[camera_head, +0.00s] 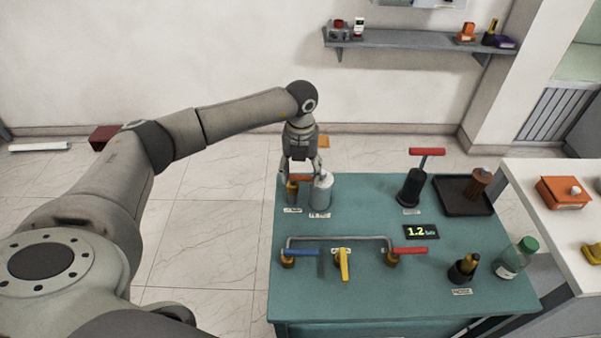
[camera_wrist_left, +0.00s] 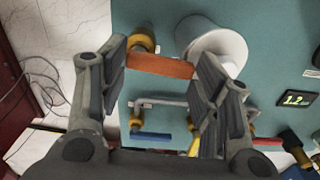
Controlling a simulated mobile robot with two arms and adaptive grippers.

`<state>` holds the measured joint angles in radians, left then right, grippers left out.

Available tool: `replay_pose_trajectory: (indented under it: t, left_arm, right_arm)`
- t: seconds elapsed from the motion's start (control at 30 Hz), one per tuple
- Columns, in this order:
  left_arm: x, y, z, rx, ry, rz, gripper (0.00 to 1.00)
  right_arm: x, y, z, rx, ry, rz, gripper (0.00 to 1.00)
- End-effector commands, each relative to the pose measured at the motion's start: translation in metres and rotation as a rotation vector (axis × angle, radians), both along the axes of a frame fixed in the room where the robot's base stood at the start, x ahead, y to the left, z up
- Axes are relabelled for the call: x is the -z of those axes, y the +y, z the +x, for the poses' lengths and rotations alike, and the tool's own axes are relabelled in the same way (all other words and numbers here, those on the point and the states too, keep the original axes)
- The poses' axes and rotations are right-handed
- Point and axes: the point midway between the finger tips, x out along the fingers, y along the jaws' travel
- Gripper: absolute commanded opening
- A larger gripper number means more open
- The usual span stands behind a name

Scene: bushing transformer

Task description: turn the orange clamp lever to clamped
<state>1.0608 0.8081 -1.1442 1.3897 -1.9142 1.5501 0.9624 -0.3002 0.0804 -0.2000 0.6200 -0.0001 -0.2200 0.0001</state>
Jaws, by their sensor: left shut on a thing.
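The orange clamp lever (camera_head: 300,178) is at the back left of the teal table, beside a light grey cylinder (camera_head: 321,190). In the left wrist view the orange lever (camera_wrist_left: 160,66) spans between my finger pads, with its brass pivot (camera_wrist_left: 143,42) at its left end. My left gripper (camera_head: 302,168) reaches down from above and is shut on the lever; it also shows in the left wrist view (camera_wrist_left: 162,85). The fingers partly hide the lever in the head view. My right gripper is not in view.
The cylinder (camera_wrist_left: 214,45) stands close by my right finger. Nearer on the table (camera_head: 370,302) are a grey pipe with blue (camera_head: 301,252), yellow (camera_head: 344,265) and red (camera_head: 409,250) handles. A red-handled pump (camera_head: 411,188) and a dark tray (camera_head: 452,200) stand to the right.

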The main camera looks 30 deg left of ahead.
Motion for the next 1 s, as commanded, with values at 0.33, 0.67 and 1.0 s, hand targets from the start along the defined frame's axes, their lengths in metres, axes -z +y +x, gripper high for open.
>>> replay_pose_trajectory:
  t: [0.33,0.67,1.0]
  left_arm:
    - [-0.0036,0.0034,0.007,-0.101,-0.018,0.001,0.34]
    - [-0.0035,0.0034,0.007,-0.118,-0.017,0.002,0.34]
    - [-0.0029,0.0029,0.006,-0.116,-0.014,0.001,0.77]
  right_arm:
    - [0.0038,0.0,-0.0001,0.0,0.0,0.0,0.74]
    - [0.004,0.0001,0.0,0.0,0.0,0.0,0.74]
    - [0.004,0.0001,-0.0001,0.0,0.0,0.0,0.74]
